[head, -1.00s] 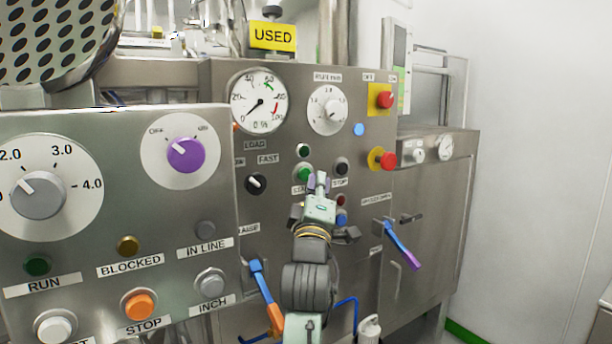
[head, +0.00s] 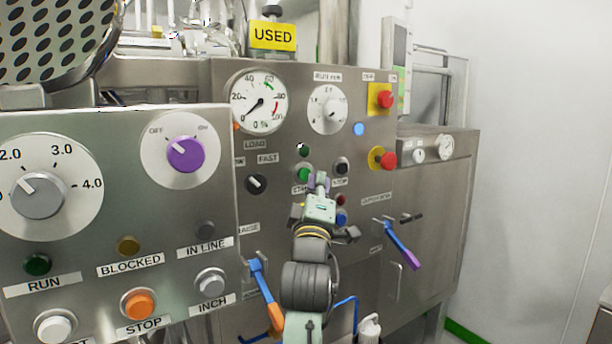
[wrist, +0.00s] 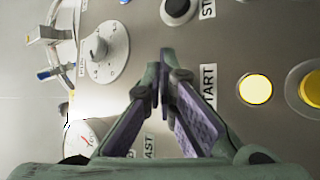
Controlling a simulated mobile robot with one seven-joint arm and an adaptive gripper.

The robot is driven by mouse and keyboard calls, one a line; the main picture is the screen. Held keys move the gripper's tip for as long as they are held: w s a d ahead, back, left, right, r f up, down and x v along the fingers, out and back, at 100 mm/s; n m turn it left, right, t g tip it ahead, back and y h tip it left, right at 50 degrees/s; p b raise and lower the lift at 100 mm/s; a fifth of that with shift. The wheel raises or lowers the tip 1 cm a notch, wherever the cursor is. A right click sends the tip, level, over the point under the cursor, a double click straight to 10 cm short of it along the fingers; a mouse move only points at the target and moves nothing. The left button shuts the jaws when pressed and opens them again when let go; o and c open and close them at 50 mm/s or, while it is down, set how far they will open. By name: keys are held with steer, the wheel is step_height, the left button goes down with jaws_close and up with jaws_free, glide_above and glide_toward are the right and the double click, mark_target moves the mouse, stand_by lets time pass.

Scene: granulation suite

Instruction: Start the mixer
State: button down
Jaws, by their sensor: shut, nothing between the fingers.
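The green start button (head: 304,174) is on the steel mixer panel, above a partly covered label. My gripper (head: 319,182) is shut and empty, with its tips just right of and below the green button in the head view. In the wrist view my gripper (wrist: 163,58) points at the panel beside the START label (wrist: 209,88). The green button is hidden behind the fingers there. I cannot tell whether the tips touch it. The black stop button (head: 341,167) is to the right and also shows in the wrist view (wrist: 178,8).
Red emergency-type buttons (head: 387,160) sit on yellow plates at right. A blue-purple lever (head: 402,245) and blue-orange lever (head: 266,295) stick out below. A nearer panel with a purple knob (head: 186,155) stands at left. A yellow lamp (wrist: 256,90) looks lit below START.

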steer(key=shift+w+a, duration=0.3)
steer(key=shift+w, duration=0.05)
steer(key=shift+w+a, duration=0.2)
steer(key=shift+w, duration=0.15)
stand_by(1.0)
steer(key=shift+s, duration=0.15)
steer(key=shift+s+d+p, duration=0.3)
steer(key=shift+s+d, duration=0.15)
steer(key=shift+s, duration=0.1)
steer(key=s+d, duration=0.1)
steer(key=s, duration=0.1)
steer(key=s+d, duration=0.2)
stand_by(0.5)
steer(key=shift+s+f, duration=0.1)
steer(key=shift+s, duration=0.05)
stand_by(0.5)
